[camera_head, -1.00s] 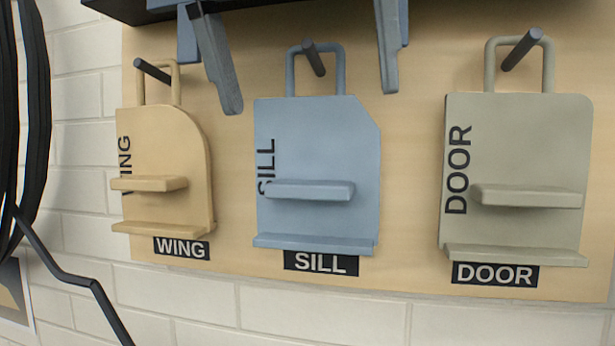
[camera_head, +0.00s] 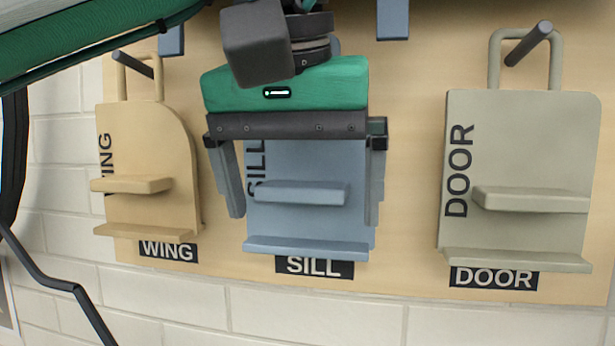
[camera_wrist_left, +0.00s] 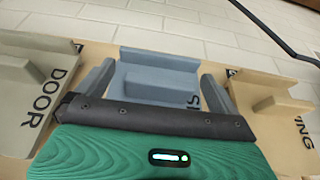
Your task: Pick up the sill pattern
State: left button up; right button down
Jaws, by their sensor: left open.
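The sill pattern (camera_head: 320,165) is a blue-grey plate with two ledges, hanging on the wooden board above the SILL label. My left gripper (camera_head: 305,216) is in front of it, with one finger near each side edge. The fingers are open; I cannot tell whether they touch the plate. The gripper body hides the pattern's top and most of its handle. In the left wrist view the sill pattern (camera_wrist_left: 150,62) shows between the two spread fingers of my left gripper (camera_wrist_left: 156,76). My right gripper is in neither view.
The tan wing pattern (camera_head: 150,155) hangs close on the left and the grey-green door pattern (camera_head: 530,150) on the right, each from a dark peg. The wooden board (camera_head: 410,180) is bare between sill and door. Two blue pieces (camera_head: 393,20) hang down at the top.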

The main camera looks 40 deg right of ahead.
pick_arm(q)
jog(key=shift+x, duration=1.15)
jog(key=shift+w+d+f, duration=0.15)
jog(key=shift+w, duration=0.1)
jog(key=shift+s, duration=0.2)
jog(key=c, duration=1.2)
jog(key=shift+o, duration=0.2)
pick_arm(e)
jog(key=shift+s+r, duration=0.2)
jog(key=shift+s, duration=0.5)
